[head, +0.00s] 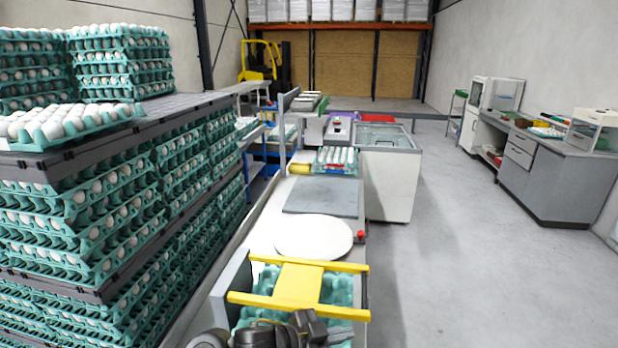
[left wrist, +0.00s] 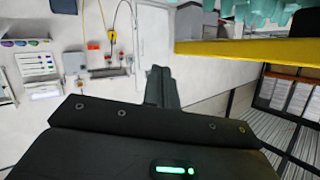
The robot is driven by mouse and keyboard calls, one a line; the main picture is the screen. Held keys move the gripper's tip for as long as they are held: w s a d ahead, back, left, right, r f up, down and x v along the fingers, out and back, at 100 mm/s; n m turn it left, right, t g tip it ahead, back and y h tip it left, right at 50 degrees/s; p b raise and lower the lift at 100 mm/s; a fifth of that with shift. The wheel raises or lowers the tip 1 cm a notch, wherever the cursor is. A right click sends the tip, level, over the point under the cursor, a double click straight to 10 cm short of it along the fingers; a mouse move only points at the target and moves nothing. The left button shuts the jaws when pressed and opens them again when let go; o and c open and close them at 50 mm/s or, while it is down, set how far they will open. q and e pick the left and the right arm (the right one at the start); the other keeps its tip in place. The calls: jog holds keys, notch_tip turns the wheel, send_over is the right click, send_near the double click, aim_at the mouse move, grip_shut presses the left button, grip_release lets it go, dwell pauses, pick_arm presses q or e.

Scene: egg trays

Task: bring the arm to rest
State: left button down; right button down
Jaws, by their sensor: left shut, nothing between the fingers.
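My left gripper (head: 308,328) shows at the bottom edge of the head view, dark and partly cut off, just in front of the yellow frame. In the left wrist view its two dark fingers (left wrist: 162,88) are together with nothing between them. The yellow frame (head: 298,285) sits over teal egg trays (head: 340,288) at the near end of the machine. In the left wrist view a yellow bar (left wrist: 250,48) and teal tray undersides (left wrist: 262,10) show at the upper right, apart from the fingers. My right gripper is in neither view.
Tall stacks of teal egg trays (head: 75,215) with white eggs stand close on the left. A white round plate (head: 313,238) and a grey panel (head: 322,196) lie beyond the yellow frame. A white cabinet (head: 390,180) stands farther back. The grey floor (head: 480,270) to the right is clear.

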pick_arm(q)
jog(key=s+a+f+n+t+y, duration=0.2)
jog(key=s+a+f+n+y, duration=0.25)
jog(key=a, duration=0.35)
jog(key=s+a+f+n+t+y, duration=0.1)
jog(key=s+a+f+n+y, duration=0.2)
jog(key=a+f+n, duration=0.35)
jog(key=s+a+f+n+g+y, duration=0.1)
jog(key=s+a+f+g+y, duration=0.2)
jog(key=s+a, duration=0.6)
jog(key=s+a+f+n+g+y, duration=0.2)
jog(key=s+a+f, duration=0.1)
jog(key=s+a, duration=0.6)
notch_tip(320, 180, down, 28)
jog(key=s+d+g+b, duration=0.1)
jog(key=s+g+b, duration=0.1)
jog(key=b, duration=0.2)
jog(key=s+a+f+b, duration=0.2)
jog(key=s+f+b, duration=0.1)
jog(key=s+f, duration=1.3)
notch_tip(320, 180, down, 4)
jog(key=shift+s+a+m+g, duration=0.3)
jog(key=shift+s+a+g, duration=0.05)
jog(key=shift+s+g, duration=0.05)
